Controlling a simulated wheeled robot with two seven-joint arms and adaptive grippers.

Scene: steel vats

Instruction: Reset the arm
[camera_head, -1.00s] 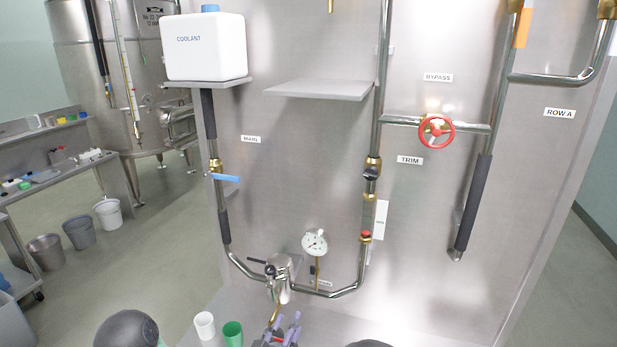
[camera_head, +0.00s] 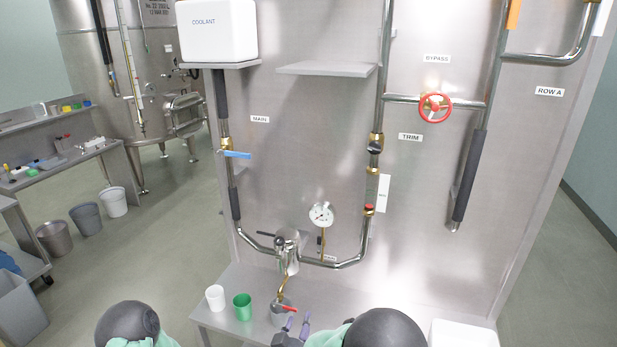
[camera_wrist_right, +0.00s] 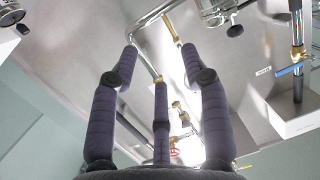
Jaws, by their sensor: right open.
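My right gripper (camera_head: 297,325) is low in the head view, its purple fingers apart in front of the bench. In the right wrist view the fingers (camera_wrist_right: 160,62) are spread, with nothing between them. A grey cup (camera_head: 279,317) stands under the brass spout (camera_head: 283,288), just beyond the fingertips. A red-handled piece (camera_head: 289,309) shows at the cup; what it belongs to is hard to tell. My left gripper is not in view; only a dark rounded part of my left arm shows at bottom left.
A white cup (camera_head: 215,297) and a green cup (camera_head: 242,306) stand left on the bench (camera_head: 238,328). A pipe panel behind carries a red handwheel (camera_head: 435,107), gauge (camera_head: 321,214) and blue lever (camera_head: 237,154). A white bin (camera_head: 463,333) is at lower right. A coolant container (camera_head: 217,32) sits on a shelf.

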